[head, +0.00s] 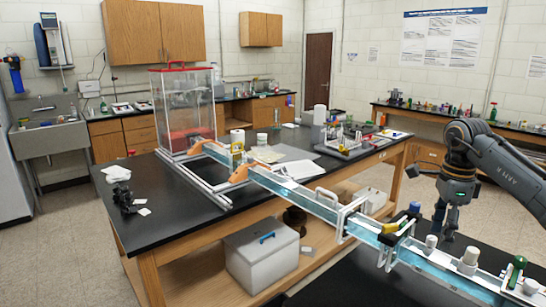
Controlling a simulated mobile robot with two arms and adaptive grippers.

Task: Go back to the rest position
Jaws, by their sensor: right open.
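My right gripper (442,222) hangs at the end of my dark arm, which comes in from the right. It points down, close to the clear channel, and I see nothing held in it. Its fingers are small and dark in the picture. My left gripper and arm are not in view. A silver extrusion frame (212,192) lies on the black table (150,222) beside and under a clear box with a red rim (184,100).
A long clear channel with blue liquid (310,203) runs from the table toward the lower right, with orange (237,177) and white supports along it. White bottles (468,262) and a green-topped one stand near my right gripper. Open floor (60,255) lies left.

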